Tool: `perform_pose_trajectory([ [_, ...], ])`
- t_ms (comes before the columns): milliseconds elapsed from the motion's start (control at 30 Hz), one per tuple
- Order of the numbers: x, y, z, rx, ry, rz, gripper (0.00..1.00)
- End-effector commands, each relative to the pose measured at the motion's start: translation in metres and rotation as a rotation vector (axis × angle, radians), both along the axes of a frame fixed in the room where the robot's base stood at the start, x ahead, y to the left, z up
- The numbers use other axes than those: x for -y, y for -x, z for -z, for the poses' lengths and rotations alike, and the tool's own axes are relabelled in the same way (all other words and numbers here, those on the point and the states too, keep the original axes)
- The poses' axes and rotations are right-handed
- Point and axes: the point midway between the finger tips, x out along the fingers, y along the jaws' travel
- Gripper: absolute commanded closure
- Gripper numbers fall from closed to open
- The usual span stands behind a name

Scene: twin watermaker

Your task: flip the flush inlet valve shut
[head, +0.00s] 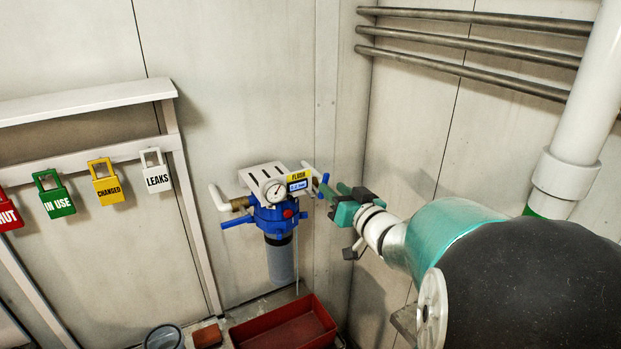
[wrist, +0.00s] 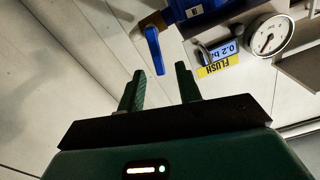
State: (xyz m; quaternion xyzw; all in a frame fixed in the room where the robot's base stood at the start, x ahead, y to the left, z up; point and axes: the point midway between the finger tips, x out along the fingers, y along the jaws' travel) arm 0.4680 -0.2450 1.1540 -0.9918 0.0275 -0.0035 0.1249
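The filter unit with a blue head (head: 275,217) and a grey bowl (head: 281,262) is mounted near the wall corner. In the wrist view, a blue valve lever (wrist: 155,50) hangs from a brass fitting, beside the yellow FLUSH label (wrist: 218,67). My gripper (head: 330,189) is at the right side of the unit in the head view, where it partly hides the valve there. In the wrist view my gripper (wrist: 159,70) is open and empty. The lever's tip shows between the two fingertips; I cannot tell whether it touches either.
A round gauge (head: 274,191) and small display (head: 299,185) sit on the unit. Another blue lever (head: 236,222) is at its left. A red tray (head: 285,326) lies below. Pipes (head: 470,50) run along the right wall. Coloured tags (head: 106,182) hang at left.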

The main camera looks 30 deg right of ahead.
Motion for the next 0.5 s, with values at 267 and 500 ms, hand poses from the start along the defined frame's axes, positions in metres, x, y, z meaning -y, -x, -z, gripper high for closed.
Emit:
perform_pose_trajectory([
  [267, 0.005, -0.043, 0.001, -0.001, 0.0, 0.001, 0.65],
  [500, 0.006, -0.051, 0.0, 0.0, 0.0, 0.001, 0.65],
])
